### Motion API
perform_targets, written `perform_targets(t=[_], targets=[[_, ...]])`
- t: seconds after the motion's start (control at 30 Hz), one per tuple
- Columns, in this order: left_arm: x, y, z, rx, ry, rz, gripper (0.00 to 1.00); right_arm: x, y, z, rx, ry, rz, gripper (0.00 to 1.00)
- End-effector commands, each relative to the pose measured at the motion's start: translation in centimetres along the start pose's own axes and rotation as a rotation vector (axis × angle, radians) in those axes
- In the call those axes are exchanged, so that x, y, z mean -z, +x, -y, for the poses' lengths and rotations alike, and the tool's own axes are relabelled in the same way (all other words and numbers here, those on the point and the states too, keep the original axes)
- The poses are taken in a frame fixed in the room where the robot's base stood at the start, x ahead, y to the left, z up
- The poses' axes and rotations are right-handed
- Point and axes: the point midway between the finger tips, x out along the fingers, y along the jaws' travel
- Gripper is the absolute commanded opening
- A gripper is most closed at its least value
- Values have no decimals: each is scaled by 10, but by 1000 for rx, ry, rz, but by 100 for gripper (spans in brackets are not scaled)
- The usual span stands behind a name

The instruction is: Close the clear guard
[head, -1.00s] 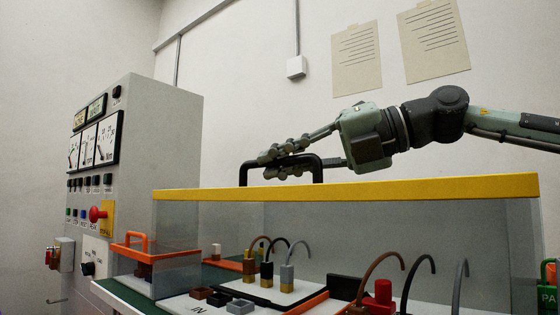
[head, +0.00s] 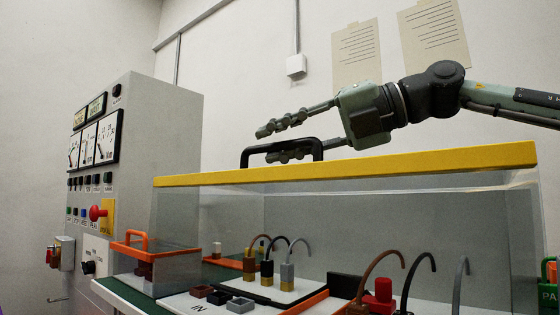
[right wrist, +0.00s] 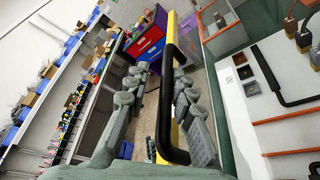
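The clear guard (head: 230,225) is a large see-through cover with a yellow top edge (head: 400,164) and a black handle (head: 246,157). It stands in front of the terminals and cables in the head view. My right gripper (head: 282,139) is open at the handle, with one finger above the bar and one behind or below it. In the right wrist view, the handle bar (right wrist: 165,90) runs between the two spread fingers (right wrist: 155,105), closer to the right one. I cannot tell whether a finger touches it. My left gripper is out of view.
A grey control cabinet (head: 160,150) with meters and a red button (head: 98,212) stands at the left. Upright terminals with curved leads (head: 287,268) stand behind the clear panel.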

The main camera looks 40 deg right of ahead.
Motion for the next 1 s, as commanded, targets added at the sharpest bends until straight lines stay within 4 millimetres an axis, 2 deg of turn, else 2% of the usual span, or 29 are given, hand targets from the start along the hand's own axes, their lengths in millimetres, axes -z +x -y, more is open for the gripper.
perform_targets(t=[0.03,0.2,0.37,0.77,1.0], targets=[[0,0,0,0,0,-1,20,-6,-2,-11,-1,-3,1,20],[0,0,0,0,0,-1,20,-20,-9,-38,-3,-4,-2,20],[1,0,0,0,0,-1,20,-28,-14,-53,-4,-4,-4,20],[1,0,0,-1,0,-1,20,-31,-15,-57,-6,-3,-4,20],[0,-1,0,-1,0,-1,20,-30,-30,-56,-8,-5,-3,20]])
